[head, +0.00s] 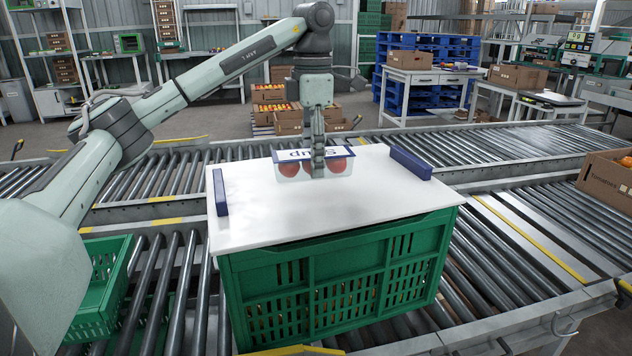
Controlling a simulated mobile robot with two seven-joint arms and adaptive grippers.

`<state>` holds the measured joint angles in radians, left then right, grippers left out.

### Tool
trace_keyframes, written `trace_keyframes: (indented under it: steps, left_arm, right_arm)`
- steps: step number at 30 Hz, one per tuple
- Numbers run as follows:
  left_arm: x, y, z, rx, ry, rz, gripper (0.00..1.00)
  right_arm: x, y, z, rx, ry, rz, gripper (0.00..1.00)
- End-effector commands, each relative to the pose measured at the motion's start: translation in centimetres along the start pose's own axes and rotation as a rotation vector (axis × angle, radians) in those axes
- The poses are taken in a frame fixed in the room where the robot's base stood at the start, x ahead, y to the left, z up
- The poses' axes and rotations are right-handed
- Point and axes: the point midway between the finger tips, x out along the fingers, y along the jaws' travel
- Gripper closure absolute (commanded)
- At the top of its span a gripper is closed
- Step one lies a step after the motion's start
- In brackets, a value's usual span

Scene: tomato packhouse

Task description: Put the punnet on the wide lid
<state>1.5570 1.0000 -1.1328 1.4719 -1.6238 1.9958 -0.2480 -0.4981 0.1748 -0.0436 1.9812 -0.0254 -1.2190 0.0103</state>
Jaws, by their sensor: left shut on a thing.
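The punnet (287,168) is a clear tray with a white label and red tomatoes inside. My left gripper (318,168) comes down from above and is shut on the punnet, covering its middle. The punnet is upright over the far middle part of the wide lid (300,215). I cannot tell whether its base touches the lid. The lid is a white board with a blue block (220,191) at its left end and another blue block (410,163) at its right. It lies on a green crate (340,280). My right gripper is not in view.
The crate stands on a roller conveyor (540,225). A smaller green crate (105,280) is at the left, under my left arm. A cardboard box (607,180) is at the right edge. The near half of the lid is bare.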

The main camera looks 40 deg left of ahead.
Motion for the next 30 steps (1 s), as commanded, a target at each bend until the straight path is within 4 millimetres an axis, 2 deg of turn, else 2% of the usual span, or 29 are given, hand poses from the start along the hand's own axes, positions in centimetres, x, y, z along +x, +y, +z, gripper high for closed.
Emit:
trace_keyframes:
  steps: [8, 17, 28, 29, 30]
  left_arm:
    - [0.4, -0.1, 0.5, -0.001, -0.001, 0.001, 0.82]
    - [4.2, -0.1, 0.5, -0.001, 0.0, 0.0, 0.82]
    - [4.6, -0.1, 0.5, 0.0, -0.001, 0.001, 0.82]
    - [4.5, -0.1, 0.5, 0.0, -0.002, 0.001, 0.45]
    - [4.5, -0.1, 0.5, 0.0, -0.002, 0.001, 0.4]
  right_arm:
    - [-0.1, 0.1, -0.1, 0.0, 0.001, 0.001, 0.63]
    - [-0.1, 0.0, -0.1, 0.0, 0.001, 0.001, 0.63]
    - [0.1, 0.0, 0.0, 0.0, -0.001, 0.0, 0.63]
    - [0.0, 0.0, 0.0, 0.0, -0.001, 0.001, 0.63]
    - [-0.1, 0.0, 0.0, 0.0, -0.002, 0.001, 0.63]
